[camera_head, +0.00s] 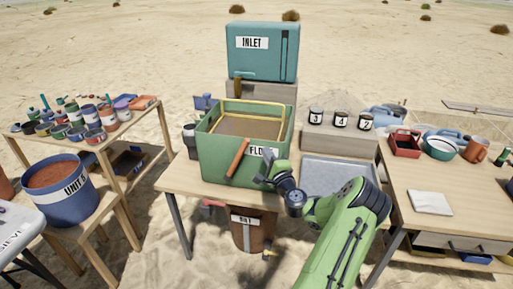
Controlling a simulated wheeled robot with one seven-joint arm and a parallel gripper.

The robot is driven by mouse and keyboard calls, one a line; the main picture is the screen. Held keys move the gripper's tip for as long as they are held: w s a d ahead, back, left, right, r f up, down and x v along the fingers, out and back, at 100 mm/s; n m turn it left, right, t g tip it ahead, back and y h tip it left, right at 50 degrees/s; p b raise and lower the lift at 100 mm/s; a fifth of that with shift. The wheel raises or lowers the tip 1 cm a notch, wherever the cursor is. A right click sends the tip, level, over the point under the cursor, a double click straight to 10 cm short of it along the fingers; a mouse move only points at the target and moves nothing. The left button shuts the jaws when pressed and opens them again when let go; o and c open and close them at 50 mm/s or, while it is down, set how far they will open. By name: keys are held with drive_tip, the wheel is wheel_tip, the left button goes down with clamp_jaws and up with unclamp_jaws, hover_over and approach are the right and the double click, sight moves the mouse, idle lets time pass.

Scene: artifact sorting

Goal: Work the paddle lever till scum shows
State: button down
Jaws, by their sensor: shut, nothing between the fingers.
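A green flotation box (215,160), its label partly hidden by my arm, stands on the middle table. Brownish contents (240,126) show inside its yellow-edged rim; I cannot tell whether scum lies on them. An orange-red paddle lever (237,158) slants across the front of the box. My gripper (266,180) is at the front right of the box, just right of the lever. It appears shut and empty. I cannot tell whether it touches the box; it looks apart from the lever.
A teal INLET tank (262,50) stands behind the box. A grey tray (335,176) lies right of my gripper, with small numbered jars (340,119) on a block behind it. A brown bucket (251,232) sits below. A shelf with many cans (90,115) is at left.

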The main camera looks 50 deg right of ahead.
drive_tip(key=w, duration=0.3)
drive_tip(key=w+r, duration=0.1)
drive_tip(key=w, duration=0.1)
drive_tip(key=shift+w, duration=0.1)
